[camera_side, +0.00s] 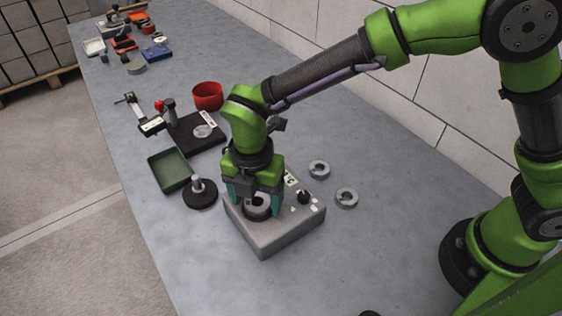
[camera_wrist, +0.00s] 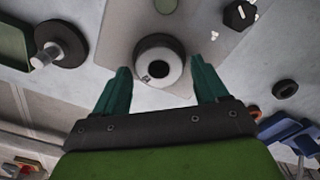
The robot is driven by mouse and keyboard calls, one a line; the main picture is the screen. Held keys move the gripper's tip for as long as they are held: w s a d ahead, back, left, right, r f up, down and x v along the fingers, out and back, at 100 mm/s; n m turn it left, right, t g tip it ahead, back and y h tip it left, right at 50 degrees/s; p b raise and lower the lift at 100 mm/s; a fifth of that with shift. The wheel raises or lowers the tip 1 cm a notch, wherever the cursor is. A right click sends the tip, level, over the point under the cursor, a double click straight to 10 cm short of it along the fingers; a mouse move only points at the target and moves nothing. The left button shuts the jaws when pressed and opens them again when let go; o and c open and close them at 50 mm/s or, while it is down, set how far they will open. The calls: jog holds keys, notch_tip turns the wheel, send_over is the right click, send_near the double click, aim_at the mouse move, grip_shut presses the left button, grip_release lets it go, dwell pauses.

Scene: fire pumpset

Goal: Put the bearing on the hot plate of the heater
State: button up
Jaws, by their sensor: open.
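The heater (camera_side: 273,238) is a grey box with a dark round hot plate and a black knob (camera_side: 304,197). A grey ring that looks like the bearing (camera_side: 259,200) lies on the hot plate. In the wrist view the bearing (camera_wrist: 172,66) shows as a pale ring with a dark hole, with the dark plate rim around it. My gripper (camera_side: 254,203) is right over the heater, pointing down. Its teal fingers are open, one on each side of the bearing; in the wrist view (camera_wrist: 161,88) gaps show between fingers and ring.
Two loose grey rings (camera_side: 319,169) (camera_side: 346,198) lie right of the heater. A black base with a post (camera_side: 199,193), a green tray (camera_side: 170,170), a dark measuring stand (camera_side: 195,133) and a red bowl (camera_side: 208,96) stand left and behind. The table's front right is mostly clear.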

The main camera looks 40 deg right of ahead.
notch_tip(320, 180, up, 12)
jog(key=f, duration=0.1)
jog(key=d+r+m+t+y, duration=0.1)
jog(key=d+r+m, duration=0.55)
jog(key=d, duration=0.25)
jog(key=s+d+m+t, duration=0.3)
jog(key=s+d+m, duration=0.2)
jog(key=d+m, duration=0.4)
jog(key=s+d+m+t+y, duration=0.1)
jog(key=s+d+m+t, duration=0.2)
jog(key=d+m, duration=0.6)
jog(key=s+m, duration=0.2)
jog(key=m, duration=0.3)
jog(key=shift+f, duration=0.1)
jog(key=shift+c, duration=0.3)
